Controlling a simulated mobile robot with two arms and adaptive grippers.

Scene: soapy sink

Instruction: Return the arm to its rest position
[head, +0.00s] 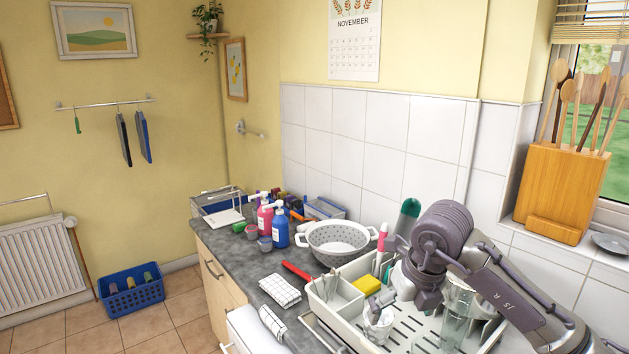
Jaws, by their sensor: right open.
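My right arm comes in from the lower right and bends over the dish rack. My right gripper (416,294) hangs from the dark, ribbed wrist, pointing down above the white dish rack (343,318). It is open, and I see nothing held in it. The gripper is small and partly lost against the dishes behind it. My left gripper is out of view.
A white colander (336,245), a blue bottle (280,228) and a pink bottle (264,218) stand on the grey counter (240,262). A checked cloth (280,290) lies at the front. A wooden utensil block (562,190) stands on the windowsill at right.

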